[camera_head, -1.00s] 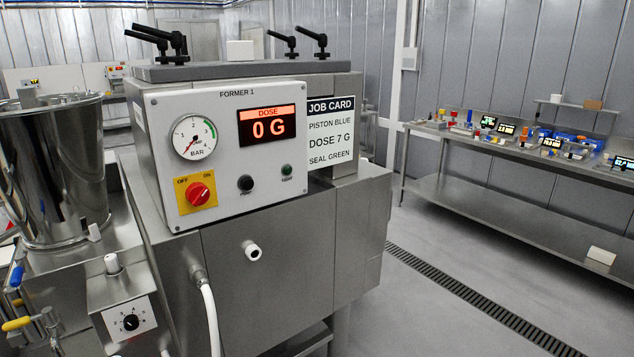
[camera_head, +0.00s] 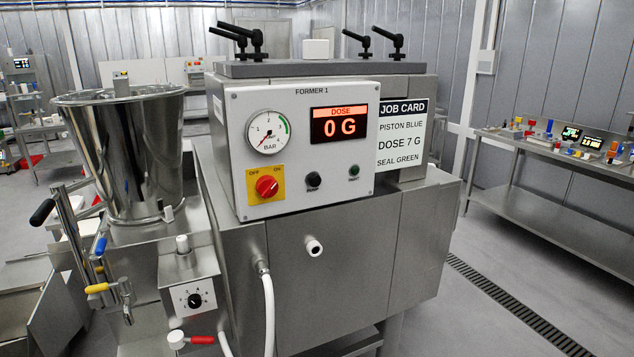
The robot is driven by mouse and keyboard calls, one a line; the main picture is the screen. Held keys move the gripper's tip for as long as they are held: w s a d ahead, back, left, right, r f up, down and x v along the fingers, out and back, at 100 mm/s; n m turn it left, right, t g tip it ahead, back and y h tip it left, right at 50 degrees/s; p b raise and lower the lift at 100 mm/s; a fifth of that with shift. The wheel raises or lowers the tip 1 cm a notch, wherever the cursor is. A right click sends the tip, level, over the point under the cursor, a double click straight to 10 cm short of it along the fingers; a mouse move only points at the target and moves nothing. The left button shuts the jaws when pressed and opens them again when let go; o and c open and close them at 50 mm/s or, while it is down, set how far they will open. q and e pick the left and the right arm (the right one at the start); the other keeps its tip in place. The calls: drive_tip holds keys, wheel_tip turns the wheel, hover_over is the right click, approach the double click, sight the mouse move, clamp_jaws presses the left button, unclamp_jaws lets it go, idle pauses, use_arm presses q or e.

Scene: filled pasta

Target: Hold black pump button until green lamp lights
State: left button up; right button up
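The black pump button (camera_head: 313,180) is on the lower middle of the white control panel (camera_head: 345,112) of the former. The green lamp (camera_head: 354,171) is to its right and looks dark green, unlit. The red rotary switch (camera_head: 266,186) sits on a yellow plate marked OFF and ON. The pressure gauge (camera_head: 268,132) has its needle at the low end of the scale. Nothing touches the button. Neither of my grippers is in view.
A steel hopper (camera_head: 130,150) with valve handles stands left of the former. A white hose (camera_head: 268,310) hangs in front. A job card (camera_head: 400,140) is beside the panel. A bench (camera_head: 560,210) with parts stands at the right, past a floor drain (camera_head: 500,300).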

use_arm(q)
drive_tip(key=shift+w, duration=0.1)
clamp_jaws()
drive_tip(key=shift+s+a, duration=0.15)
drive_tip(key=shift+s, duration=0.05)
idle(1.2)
